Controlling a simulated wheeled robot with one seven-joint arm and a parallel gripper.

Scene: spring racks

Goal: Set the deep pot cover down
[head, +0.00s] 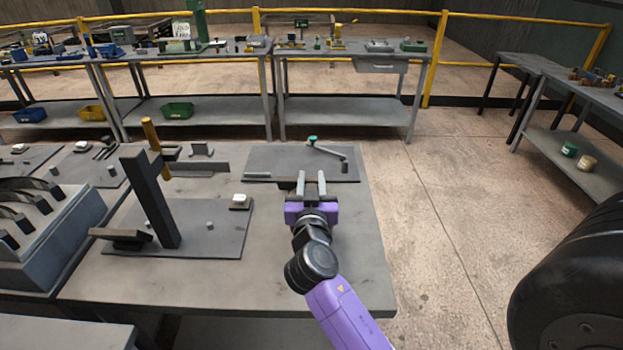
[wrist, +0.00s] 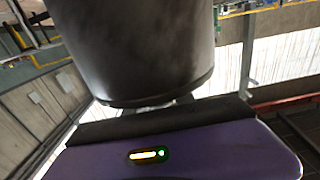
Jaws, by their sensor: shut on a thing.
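In the wrist view a large dark grey, round-walled thing, which looks like the deep pot cover (wrist: 135,50), fills the upper middle, right in front of my gripper's purple body. It hides most of the fingers. In the head view my gripper (head: 310,180) points away over the near table (head: 330,240), at the front edge of a dark flat board (head: 265,160). Its two pale fingers are shut on the cover, but the cover's shape is hard to make out there. A dark bar (head: 286,184) shows by the left finger. I cannot tell whether the cover touches anything below.
The board carries a green-knobbed lever (head: 325,149) and a short post. To the left, a dark upright stand (head: 150,200) and a white-topped block (head: 240,201) share another plate. A grey rack (head: 60,240) stands far left. The table's right front is clear.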

